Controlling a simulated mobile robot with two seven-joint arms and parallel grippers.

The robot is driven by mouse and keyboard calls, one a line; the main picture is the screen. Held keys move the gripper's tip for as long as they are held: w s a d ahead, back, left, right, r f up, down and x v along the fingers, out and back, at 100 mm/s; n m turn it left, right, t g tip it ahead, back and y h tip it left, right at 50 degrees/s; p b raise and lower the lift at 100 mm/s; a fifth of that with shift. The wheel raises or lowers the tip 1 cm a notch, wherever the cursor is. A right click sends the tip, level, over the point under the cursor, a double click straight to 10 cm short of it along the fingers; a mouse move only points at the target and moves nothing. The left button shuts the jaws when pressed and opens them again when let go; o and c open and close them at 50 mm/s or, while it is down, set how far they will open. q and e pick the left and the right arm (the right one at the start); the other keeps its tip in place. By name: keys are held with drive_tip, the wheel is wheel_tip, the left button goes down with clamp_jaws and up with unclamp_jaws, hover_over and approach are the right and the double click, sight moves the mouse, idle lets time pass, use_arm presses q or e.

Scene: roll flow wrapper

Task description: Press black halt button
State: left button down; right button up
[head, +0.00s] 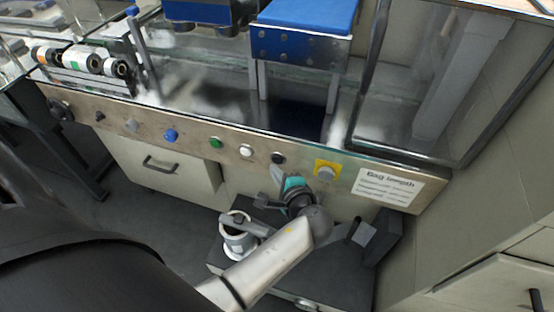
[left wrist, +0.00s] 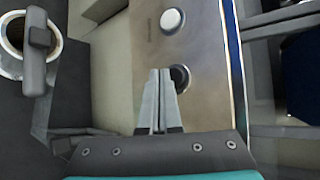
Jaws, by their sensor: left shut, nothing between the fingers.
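The black button (head: 278,158) is on the machine's metal front panel, between a white button and a yellow-backed knob. It also shows in the left wrist view (left wrist: 181,76), just right of my fingertips and partly covered by them. My left gripper (head: 277,171) is shut and empty, its fingers pointing at the panel just below the black button. In the left wrist view the two fingers (left wrist: 159,72) lie together. I cannot tell whether they touch the button or the panel. My right gripper is in neither view.
The white button (head: 246,151), green button (head: 215,142) and blue button (head: 171,135) sit left of the black one. The yellow-backed knob (head: 326,172) and a "Bag length" label (head: 388,187) are to its right. A white cup-like container (head: 238,240) stands below the panel.

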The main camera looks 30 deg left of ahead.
use_arm(q)
drive_tip(key=shift+w, duration=0.15)
drive_tip(key=shift+w+a, duration=0.1)
drive_tip(key=shift+w, duration=0.2)
drive_tip(key=shift+w+a, duration=0.1)
drive_tip(key=shift+w, duration=0.3)
idle(0.6)
drive_tip(key=shift+s, duration=0.1)
drive_tip(key=shift+s+d+p, duration=0.2)
drive_tip(key=shift+s+p, duration=0.35)
drive_tip(key=shift+s, duration=0.2)
